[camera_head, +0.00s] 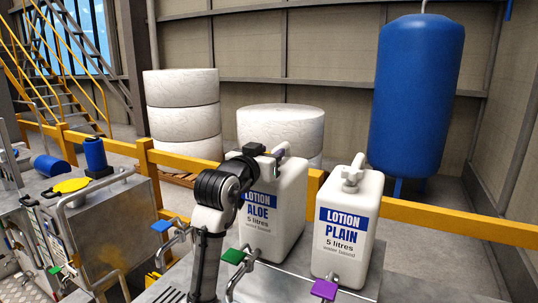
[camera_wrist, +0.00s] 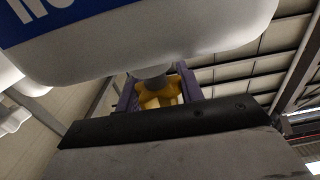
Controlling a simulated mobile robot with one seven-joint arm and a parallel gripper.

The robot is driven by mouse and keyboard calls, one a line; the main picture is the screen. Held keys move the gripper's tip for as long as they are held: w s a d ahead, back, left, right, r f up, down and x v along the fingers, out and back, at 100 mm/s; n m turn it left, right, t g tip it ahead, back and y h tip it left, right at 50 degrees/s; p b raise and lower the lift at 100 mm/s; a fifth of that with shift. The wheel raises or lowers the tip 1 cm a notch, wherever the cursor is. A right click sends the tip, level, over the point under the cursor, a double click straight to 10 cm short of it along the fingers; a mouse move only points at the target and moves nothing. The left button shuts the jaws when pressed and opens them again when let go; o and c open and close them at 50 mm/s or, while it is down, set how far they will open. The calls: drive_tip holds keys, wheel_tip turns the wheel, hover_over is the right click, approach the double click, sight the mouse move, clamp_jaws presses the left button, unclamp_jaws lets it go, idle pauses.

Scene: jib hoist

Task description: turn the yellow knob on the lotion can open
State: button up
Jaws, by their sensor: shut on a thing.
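The white lotion can labelled ALOE (camera_head: 265,215) stands upright on a metal surface in the head view. My gripper (camera_head: 276,153) is at its top and hides the knob there. In the wrist view the white can body (camera_wrist: 170,40) fills the upper part, with a corner of its blue label. The yellow star-shaped knob (camera_wrist: 157,93) sits on a short grey stem. My gripper's purple fingers (camera_wrist: 158,92) are on either side of the knob and shut on it. The dark palm edge hides the knob's near part.
A second white can labelled PLAIN (camera_head: 345,225) stands close on the right, with a white knob (camera_head: 353,172) on top. Green (camera_head: 233,256), blue (camera_head: 161,226) and purple (camera_head: 324,289) tap handles stick out in front. A yellow rail (camera_head: 440,219) runs behind.

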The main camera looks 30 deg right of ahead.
drive_tip(key=o, duration=1)
drive_tip(key=b+v, duration=0.4)
drive_tip(key=v, duration=0.9)
drive_tip(key=shift+s+a+b, duration=0.25)
drive_tip(key=shift+a+b, duration=0.05)
drive_tip(key=shift+b, duration=0.05)
